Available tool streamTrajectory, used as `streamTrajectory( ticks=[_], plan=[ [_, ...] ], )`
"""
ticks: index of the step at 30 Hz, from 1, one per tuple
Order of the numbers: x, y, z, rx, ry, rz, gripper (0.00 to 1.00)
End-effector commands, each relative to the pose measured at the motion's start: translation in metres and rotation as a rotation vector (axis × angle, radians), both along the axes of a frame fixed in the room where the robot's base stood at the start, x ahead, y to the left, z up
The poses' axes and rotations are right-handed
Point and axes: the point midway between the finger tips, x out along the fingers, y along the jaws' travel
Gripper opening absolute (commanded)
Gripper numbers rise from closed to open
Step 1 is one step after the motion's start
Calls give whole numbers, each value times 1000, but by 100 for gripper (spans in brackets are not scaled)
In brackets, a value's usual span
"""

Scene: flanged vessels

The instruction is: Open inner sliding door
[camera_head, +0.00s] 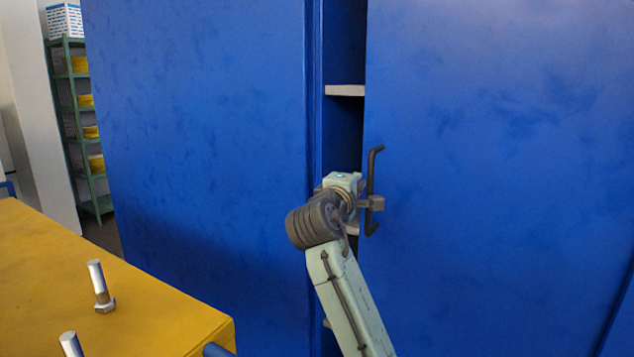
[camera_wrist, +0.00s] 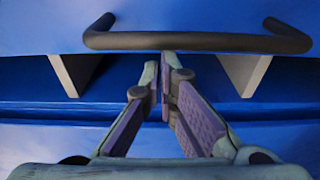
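The blue sliding door (camera_head: 500,170) stands on the right, with a dark upright bar handle (camera_head: 373,165) near its left edge. The handle also shows as a dark bar across the top of the wrist view (camera_wrist: 230,42). My gripper (camera_head: 374,203) is at the handle, at the lower half of the bar in the head view. In the wrist view its fingertips (camera_wrist: 164,65) are close together at the bar's lower edge, near the bar's middle. The fingers look shut, with no object seen between them. I cannot tell whether the tips touch the bar or reach behind it.
A narrow opening with pale shelves (camera_head: 345,90) shows between the door and a blue panel (camera_head: 200,130) on the left. A yellow table (camera_head: 60,260) with upright bolts (camera_head: 100,285) is at lower left. A green shelf rack (camera_head: 75,110) stands far behind.

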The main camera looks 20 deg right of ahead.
Motion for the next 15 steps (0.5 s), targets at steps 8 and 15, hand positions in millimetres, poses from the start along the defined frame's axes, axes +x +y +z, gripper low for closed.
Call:
streamTrajectory(
  ticks=[8,15],
  plan=[
    [-81,-64,-1,0,-4,-4,0],
    [-150,-118,0,1,-4,-6,0]
  ],
)
